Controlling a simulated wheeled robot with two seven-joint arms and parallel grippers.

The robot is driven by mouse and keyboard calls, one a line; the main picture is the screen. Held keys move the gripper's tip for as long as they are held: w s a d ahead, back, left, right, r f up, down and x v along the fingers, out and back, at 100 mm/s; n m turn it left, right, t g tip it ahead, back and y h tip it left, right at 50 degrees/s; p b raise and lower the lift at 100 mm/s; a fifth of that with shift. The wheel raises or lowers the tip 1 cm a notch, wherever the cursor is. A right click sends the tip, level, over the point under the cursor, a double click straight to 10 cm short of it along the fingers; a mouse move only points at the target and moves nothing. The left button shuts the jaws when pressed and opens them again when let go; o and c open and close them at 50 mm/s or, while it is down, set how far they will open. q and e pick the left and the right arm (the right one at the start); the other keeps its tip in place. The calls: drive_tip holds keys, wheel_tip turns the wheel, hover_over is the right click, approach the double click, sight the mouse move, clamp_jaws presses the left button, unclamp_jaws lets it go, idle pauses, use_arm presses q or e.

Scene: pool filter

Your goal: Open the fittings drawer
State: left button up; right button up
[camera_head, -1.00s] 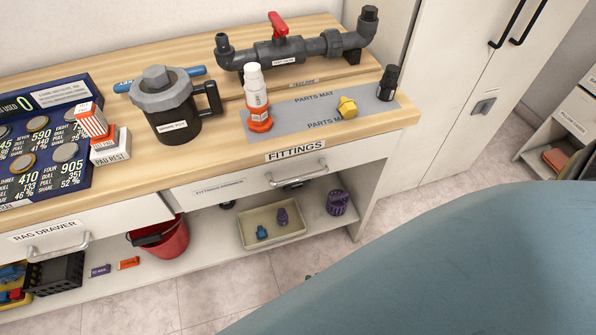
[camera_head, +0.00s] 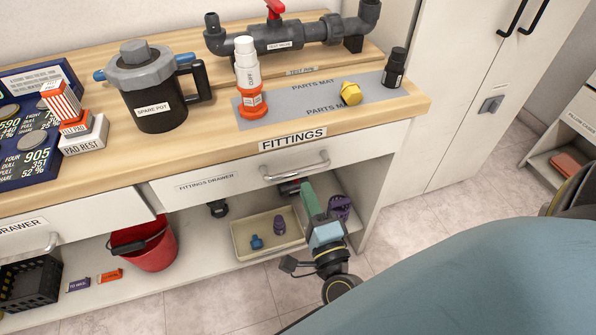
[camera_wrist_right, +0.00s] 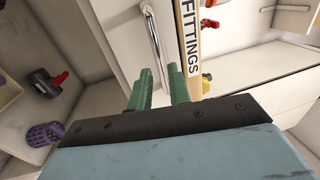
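The fittings drawer (camera_head: 230,185) is a white drawer front under the worktop, labelled "FITTINGS DRAWER", and it looks shut. Its curved metal handle (camera_head: 296,169) sits below the FITTINGS sign; it also shows in the right wrist view (camera_wrist_right: 152,40). My right gripper (camera_head: 309,194) has green fingers and is just below the handle in the head view. My left gripper is not in view.
The worktop (camera_head: 200,150) holds a spare pot (camera_head: 155,95), a white-and-orange bottle (camera_head: 249,85) and a parts mat (camera_head: 300,100). Below are a red bucket (camera_head: 150,250), a tray (camera_head: 245,247) and a purple basket (camera_head: 340,206). The floor in front is clear.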

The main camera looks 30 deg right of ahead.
sight(298, 169)
drive_tip(key=x, duration=0.6)
drive_tip(key=shift+w, duration=0.4)
clamp_jaws()
